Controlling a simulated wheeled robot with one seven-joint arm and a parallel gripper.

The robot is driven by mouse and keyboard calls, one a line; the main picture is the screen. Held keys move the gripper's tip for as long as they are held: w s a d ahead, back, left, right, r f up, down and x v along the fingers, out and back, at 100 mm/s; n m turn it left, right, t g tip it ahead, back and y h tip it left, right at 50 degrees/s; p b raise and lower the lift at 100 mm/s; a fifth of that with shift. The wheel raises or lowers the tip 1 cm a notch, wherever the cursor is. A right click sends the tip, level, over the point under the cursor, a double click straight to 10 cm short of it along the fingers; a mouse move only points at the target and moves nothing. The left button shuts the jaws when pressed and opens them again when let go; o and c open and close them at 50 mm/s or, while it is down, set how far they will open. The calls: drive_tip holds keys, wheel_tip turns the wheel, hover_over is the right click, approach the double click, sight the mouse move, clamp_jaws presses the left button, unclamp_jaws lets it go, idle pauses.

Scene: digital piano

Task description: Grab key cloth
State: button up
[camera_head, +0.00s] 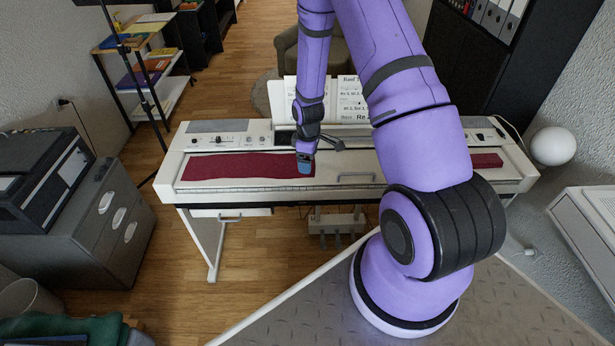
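The key cloth (240,166) is a dark red strip lying along the keyboard of the white digital piano (350,186). A second red stretch of it shows at the right end of the keys (487,160); my arm hides part of the area between. My gripper (305,168) is at the right end of the left red stretch, pointing down, at or just above the cloth. Its fingers are too small and dark to tell whether they are open or shut, or whether they touch the cloth.
Sheet music (350,100) stands on the piano behind my gripper. A grey drawer cabinet (110,225) is at the left, and a thin dark stand (135,75) rises near the piano's left end. A white round lamp (553,146) is at the right. Wooden floor is clear before the piano's left side.

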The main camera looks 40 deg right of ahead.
drive_tip(key=shift+f, duration=3.1)
drive_tip(key=shift+s, duration=0.15)
clamp_jaws()
wheel_tip(320, 180, up, 12)
drive_tip(key=shift+r, duration=0.1)
wheel_tip(320, 180, up, 36)
hover_over(309, 177)
drive_tip(key=shift+w, duration=0.2)
